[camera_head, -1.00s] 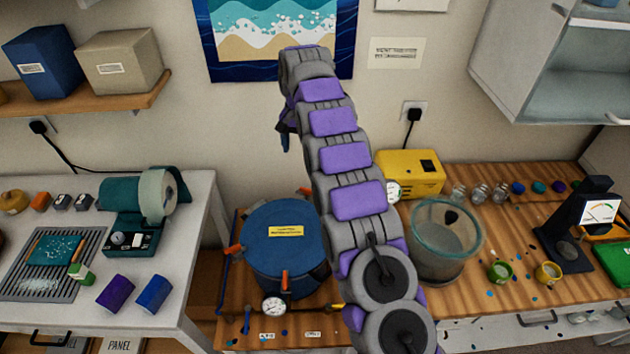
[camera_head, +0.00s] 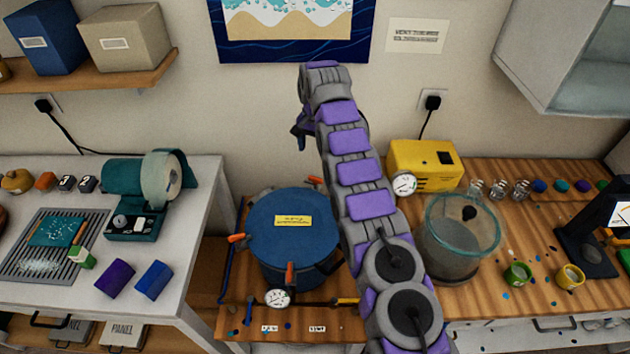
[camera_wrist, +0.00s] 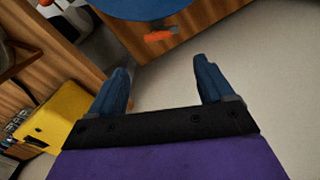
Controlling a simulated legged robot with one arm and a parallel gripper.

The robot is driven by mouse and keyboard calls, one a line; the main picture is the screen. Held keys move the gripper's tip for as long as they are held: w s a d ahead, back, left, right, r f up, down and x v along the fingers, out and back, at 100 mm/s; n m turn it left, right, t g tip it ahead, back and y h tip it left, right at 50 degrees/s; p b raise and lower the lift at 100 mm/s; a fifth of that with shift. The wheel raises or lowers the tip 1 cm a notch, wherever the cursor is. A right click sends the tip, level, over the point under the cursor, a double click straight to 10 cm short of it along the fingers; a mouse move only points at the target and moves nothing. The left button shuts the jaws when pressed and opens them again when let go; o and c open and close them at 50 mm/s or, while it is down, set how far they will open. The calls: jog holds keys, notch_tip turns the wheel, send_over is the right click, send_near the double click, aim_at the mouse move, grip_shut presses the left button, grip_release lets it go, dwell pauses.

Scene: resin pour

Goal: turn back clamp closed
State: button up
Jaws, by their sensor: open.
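A blue pressure pot (camera_head: 293,240) with a round lid and a yellow label stands on the wooden bench. Orange-handled clamps sit at its rim: a front clamp (camera_head: 290,274), a left clamp (camera_head: 236,238) and a back clamp (camera_head: 315,180), partly hidden by my arm. The wrist view shows the pot's lid edge (camera_wrist: 150,8) at the top, with an orange clamp handle (camera_wrist: 160,36) lying roughly level beneath it. My gripper (camera_head: 298,143) is behind and above the pot. In the wrist view its dark blue fingers (camera_wrist: 162,78) are apart and empty, short of the handle.
A yellow pump box (camera_head: 424,165) with a gauge stands right of the pot. A glass chamber (camera_head: 460,240) stands further right, near small cups. A pressure gauge (camera_head: 277,298) is at the pot's front. The wall is close behind my gripper.

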aim_at(315, 177)
notch_tip(315, 177, down, 12)
jog(key=b, duration=0.2)
jog(key=shift+s+f+b, duration=0.15)
jog(key=shift+f+b, duration=0.05)
jog(key=shift+b, duration=0.1)
jog(key=shift+c, duration=0.3)
jog(key=c, duration=1)
